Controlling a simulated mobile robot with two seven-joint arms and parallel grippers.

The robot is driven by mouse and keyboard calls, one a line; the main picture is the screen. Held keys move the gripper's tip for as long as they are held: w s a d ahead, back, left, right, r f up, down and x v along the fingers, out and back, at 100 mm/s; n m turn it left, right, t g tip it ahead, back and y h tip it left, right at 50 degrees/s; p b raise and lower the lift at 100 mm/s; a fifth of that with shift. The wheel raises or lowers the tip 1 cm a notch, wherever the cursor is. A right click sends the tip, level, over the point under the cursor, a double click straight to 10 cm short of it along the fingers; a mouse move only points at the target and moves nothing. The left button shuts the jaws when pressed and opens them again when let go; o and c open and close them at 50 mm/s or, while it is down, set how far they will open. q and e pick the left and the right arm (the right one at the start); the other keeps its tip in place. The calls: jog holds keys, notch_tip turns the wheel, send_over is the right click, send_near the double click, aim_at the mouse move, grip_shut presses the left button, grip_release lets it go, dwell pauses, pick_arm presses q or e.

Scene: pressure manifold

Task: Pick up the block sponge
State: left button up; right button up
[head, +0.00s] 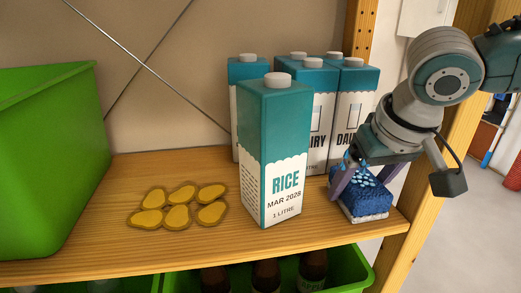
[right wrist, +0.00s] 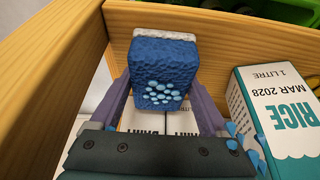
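The block sponge (head: 362,196) is a blue textured block with pale blue dots on top and a whitish lower layer. It rests on the wooden shelf near its right front corner. My right gripper (head: 366,178) is over it from above, with its purple fingers apart on either side of the sponge. The right wrist view shows the sponge (right wrist: 163,68) between the two fingers of my right gripper (right wrist: 162,88). Whether the fingertips touch its sides is hard to tell. My left gripper is not in view.
A teal and white rice carton (head: 272,150) stands just left of the sponge. Several dairy cartons (head: 355,110) stand behind. Yellow-brown flat pieces (head: 180,207) lie left of the carton, near a green crate (head: 45,150). A wooden post (head: 440,170) rises close at the right.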

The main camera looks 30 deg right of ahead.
jog(key=c, duration=1)
jog(key=shift+o, duration=0.2)
